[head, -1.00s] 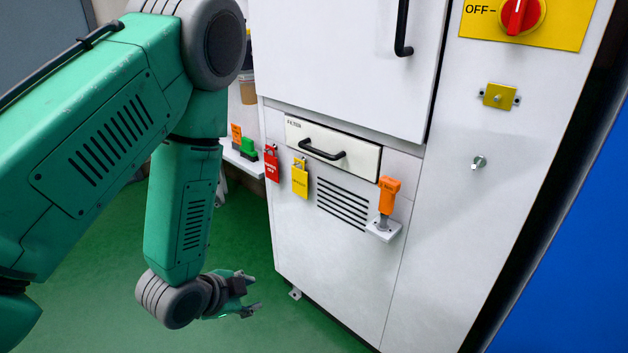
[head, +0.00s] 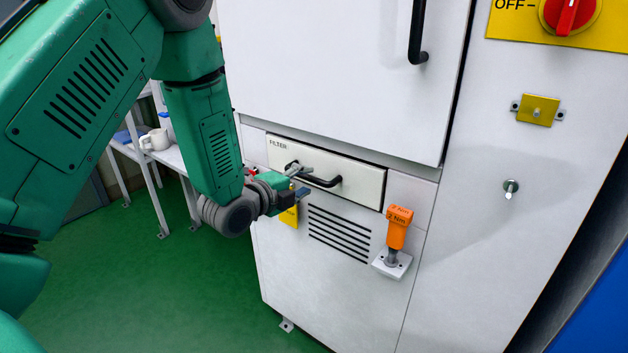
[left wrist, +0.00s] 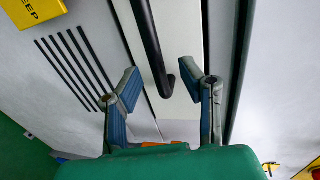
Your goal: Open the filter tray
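The white filter tray (head: 360,184), labelled FILTER, sits flush in the front of the white cabinet. Its black bar handle (head: 322,183) shows partly behind my left gripper (head: 302,181). The left gripper is at the handle's left end, its fingers spread apart. In the left wrist view the handle (left wrist: 150,45) runs between the open fingers of the left gripper (left wrist: 160,82), with clear gaps on both sides. The tray front (left wrist: 183,30) is behind it. My right gripper is in no view.
A yellow tag (head: 289,218) hangs just below my left gripper. An orange-handled tool (head: 399,228) stands in a small white bracket (head: 392,264) right of the vent slots. A large door with a black handle (head: 418,35) is above the tray.

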